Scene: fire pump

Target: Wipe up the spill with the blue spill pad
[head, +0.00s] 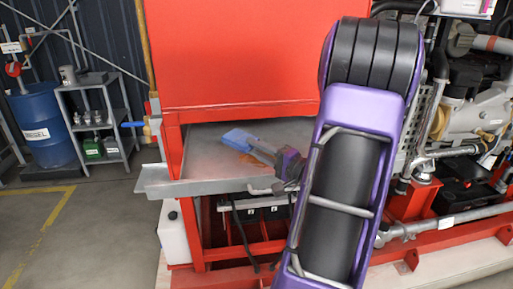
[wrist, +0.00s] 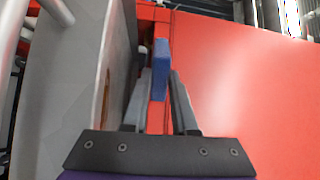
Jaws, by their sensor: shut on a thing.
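The blue spill pad (head: 238,138) is held in my gripper (head: 258,147) over the grey tray surface (head: 205,160) inside the red frame. In the wrist view the pad (wrist: 160,70) sits between my two fingers (wrist: 158,95), its edge toward the camera. An orange-brown spill (head: 250,159) shows on the tray just below my fingers in the head view. A sliver of the spill (wrist: 106,90) also shows on the tray in the wrist view. The pad looks a little apart from the tray there. My arm hides the tray's right part.
The red tank (head: 235,55) stands close above the tray, and a red post (head: 174,150) rises at its left corner. Pump pipework (head: 470,110) lies to the right. A blue drum (head: 42,125) and a grey shelf (head: 95,115) stand far left beyond open floor.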

